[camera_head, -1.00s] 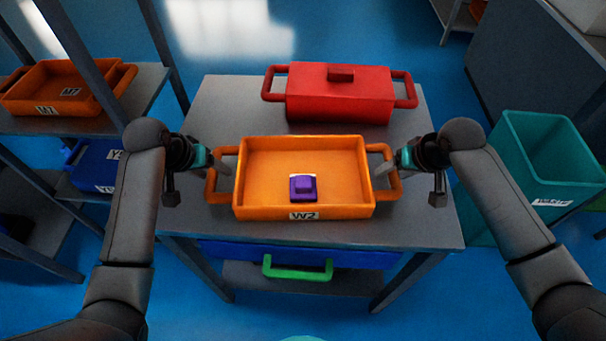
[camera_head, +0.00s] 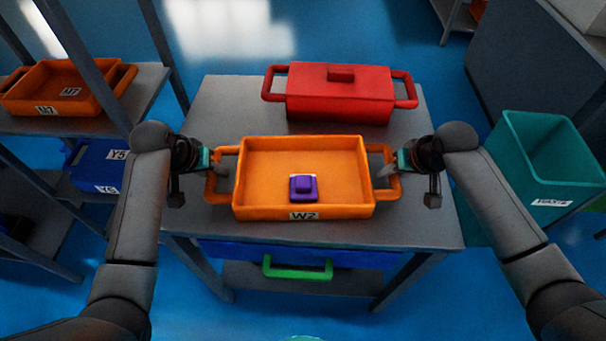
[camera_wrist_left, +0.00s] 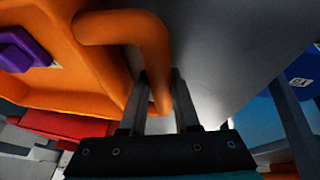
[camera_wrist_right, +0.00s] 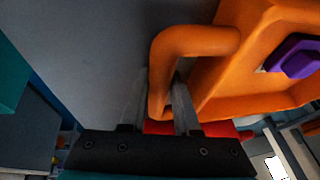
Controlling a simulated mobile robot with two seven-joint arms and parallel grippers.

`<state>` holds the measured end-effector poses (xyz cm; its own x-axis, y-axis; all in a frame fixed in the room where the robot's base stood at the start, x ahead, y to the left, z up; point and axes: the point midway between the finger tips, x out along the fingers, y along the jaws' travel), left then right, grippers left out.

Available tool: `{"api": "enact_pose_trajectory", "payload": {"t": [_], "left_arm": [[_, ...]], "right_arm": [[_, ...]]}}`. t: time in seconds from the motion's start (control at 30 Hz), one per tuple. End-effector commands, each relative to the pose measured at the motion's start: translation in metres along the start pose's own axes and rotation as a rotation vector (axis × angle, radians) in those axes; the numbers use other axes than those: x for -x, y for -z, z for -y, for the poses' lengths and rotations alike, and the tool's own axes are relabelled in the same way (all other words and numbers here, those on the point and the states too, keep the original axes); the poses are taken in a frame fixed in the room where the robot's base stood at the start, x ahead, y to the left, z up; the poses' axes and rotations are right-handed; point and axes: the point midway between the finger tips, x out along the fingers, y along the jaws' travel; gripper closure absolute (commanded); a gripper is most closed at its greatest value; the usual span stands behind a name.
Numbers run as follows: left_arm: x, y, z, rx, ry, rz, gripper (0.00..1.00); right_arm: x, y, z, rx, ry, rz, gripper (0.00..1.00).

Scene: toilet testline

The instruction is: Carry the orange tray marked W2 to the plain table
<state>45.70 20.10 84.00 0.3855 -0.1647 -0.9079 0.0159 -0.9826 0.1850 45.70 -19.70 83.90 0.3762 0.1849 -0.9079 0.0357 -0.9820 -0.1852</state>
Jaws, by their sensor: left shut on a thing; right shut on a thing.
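The orange tray marked W2 (camera_head: 260,160) sits on a grey table (camera_head: 225,105), with a small purple block (camera_head: 303,187) inside it. My left gripper (camera_head: 218,168) is shut on the tray's left handle, which shows between its fingers in the left wrist view (camera_wrist_left: 158,95). My right gripper (camera_head: 388,167) is shut on the right handle, seen between its fingers in the right wrist view (camera_wrist_right: 160,95). The tray looks level. I cannot tell whether it touches the tabletop. The table with the tray also bears a red box, and I cannot single out a plain table.
The red lidded box (camera_head: 340,100) with side handles stands just behind the tray. A shelf rack (camera_head: 65,125) with another orange tray (camera_head: 65,85) and a blue bin (camera_head: 95,165) is at left. A teal bin (camera_head: 550,165) stands at right. Blue floor is open beyond the table.

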Motion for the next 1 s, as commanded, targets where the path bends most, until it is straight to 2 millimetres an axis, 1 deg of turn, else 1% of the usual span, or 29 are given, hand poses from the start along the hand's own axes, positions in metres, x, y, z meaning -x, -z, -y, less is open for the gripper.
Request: {"api": "enact_pose_trajectory", "payload": {"t": [0.03,0.1,1.0], "left_arm": [[0.0001,0.0,0.0002,0.0,0.0,0.0,0.92],[0.0001,-0.0001,0.0002,0.0,0.0,0.0,1.0],[0.0001,-0.0002,0.0005,0.0,0.001,0.001,1.0]], "right_arm": [[0.0,-0.0001,-0.0001,0.0,0.0,0.0,0.92],[0.0,-0.0001,-0.0002,0.0,0.0,0.0,1.0],[0.0,-0.0003,-0.0004,0.0,-0.001,0.001,1.0]]}}
